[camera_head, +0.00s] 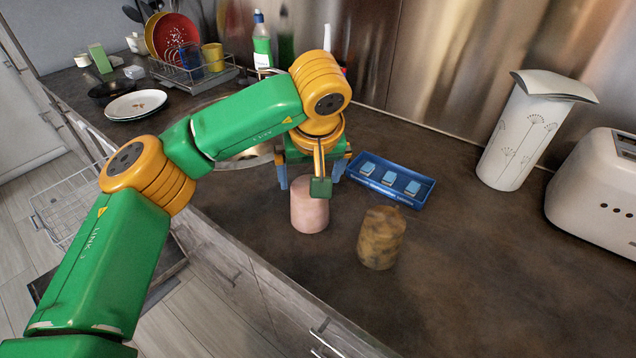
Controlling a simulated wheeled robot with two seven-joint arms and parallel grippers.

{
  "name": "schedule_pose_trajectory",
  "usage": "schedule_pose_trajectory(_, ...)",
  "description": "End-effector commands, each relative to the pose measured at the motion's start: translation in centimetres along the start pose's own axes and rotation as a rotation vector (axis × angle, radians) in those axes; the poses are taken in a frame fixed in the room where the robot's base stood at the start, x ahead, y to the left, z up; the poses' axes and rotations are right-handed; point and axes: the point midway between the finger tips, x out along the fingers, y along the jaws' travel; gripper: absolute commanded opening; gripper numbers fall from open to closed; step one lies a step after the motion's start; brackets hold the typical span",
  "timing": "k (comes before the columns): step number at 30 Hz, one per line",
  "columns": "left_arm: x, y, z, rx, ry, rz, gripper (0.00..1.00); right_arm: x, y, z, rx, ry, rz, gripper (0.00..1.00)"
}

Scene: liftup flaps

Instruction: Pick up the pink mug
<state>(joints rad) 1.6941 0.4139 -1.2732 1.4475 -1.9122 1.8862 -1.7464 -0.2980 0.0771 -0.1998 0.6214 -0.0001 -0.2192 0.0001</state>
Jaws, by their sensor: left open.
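The pink mug (309,209) stands upright on the dark counter, near its front edge. It looks like a plain pale pink cylinder, and no handle shows. My left gripper (313,178) is just above and behind the mug, with its blue fingers spread to either side. The gripper is open and holds nothing that I can see. Part of my wrist hides the mug's upper rim, so I cannot tell whether the gripper touches it. My right gripper is not in view.
A brown mottled cylinder (381,238) stands right of the mug. A blue tray (424,192) with small blue blocks lies behind it. A white patterned canister (514,142) and a toaster (598,190) stand at right. A dish rack (222,76) is at back left. The right front counter is clear.

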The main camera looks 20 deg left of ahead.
Motion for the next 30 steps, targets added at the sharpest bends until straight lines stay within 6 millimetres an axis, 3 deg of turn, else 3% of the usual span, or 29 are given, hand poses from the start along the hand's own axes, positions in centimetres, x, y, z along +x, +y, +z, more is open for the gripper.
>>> schedule_pose_trajectory(12, 6.5, 0.1, 1.0, 0.000, -0.005, -0.001, 1.00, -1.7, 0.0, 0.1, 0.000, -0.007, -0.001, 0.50)
schedule_pose_trajectory(19, 7.0, 0.1, 1.1, 0.000, -0.003, 0.001, 1.00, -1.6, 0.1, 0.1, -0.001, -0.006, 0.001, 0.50)
schedule_pose_trajectory(20, 7.0, 0.1, 1.1, 0.000, -0.003, 0.001, 0.95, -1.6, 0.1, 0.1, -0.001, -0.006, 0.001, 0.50)
schedule_pose_trajectory(28, 6.9, 0.2, 1.0, 0.000, -0.002, 0.001, 0.22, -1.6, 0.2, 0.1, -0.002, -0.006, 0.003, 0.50)
schedule_pose_trajectory(30, 6.9, 0.2, 1.0, 0.000, -0.002, 0.002, 0.17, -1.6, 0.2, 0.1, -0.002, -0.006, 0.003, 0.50)
